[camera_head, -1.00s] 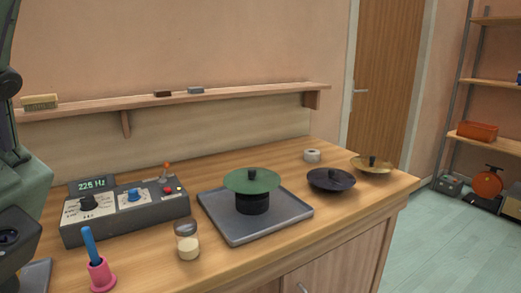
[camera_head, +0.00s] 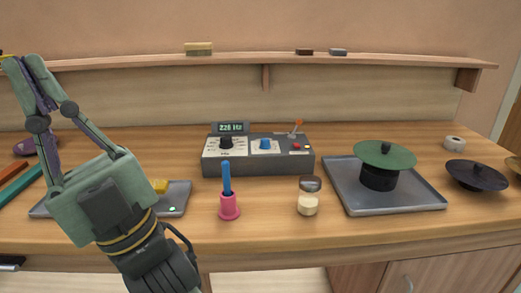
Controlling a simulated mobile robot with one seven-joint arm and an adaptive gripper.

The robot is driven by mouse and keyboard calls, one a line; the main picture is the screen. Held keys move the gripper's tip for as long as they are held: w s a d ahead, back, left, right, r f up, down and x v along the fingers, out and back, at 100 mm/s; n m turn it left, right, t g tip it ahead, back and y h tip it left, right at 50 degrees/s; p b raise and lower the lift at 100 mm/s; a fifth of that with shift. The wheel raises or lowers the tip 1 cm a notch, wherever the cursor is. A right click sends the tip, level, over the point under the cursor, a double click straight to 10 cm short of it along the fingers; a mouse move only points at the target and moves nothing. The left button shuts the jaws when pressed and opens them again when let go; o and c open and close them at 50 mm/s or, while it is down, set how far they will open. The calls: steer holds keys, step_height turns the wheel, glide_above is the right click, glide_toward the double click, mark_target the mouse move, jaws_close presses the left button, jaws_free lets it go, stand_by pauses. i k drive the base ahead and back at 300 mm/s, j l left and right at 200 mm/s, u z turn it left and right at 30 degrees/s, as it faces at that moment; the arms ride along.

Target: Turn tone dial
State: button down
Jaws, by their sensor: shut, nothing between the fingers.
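A grey control box (camera_head: 258,167) stands on the workbench in the middle of the view. Its small screen (camera_head: 231,127) shows green digits that look like 226 Hz. A black dial (camera_head: 226,142) sits on a white scale plate at the left of its panel. A blue knob (camera_head: 264,144) sits on a second white plate to its right. I cannot read a label that says tone. My gripper (camera_head: 24,64) is raised at the far left, well apart from the box. Its fingers point up and are shut, with nothing held.
A pink holder (camera_head: 229,207) with a blue-handled stick (camera_head: 226,178) and a jar (camera_head: 308,199) stand in front of the box. A tray (camera_head: 425,199) with a green disc (camera_head: 386,154) lies right. Another tray (camera_head: 176,205) lies partly behind my arm. A wall shelf (camera_head: 230,61) runs above.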

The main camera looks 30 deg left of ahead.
mark_target(226, 141)
steer(key=u, duration=1.2)
steer(key=l+u, duration=0.1)
steer(key=i+l+u, duration=0.15)
steer(key=i+l, duration=0.15)
steer(key=i, duration=0.8)
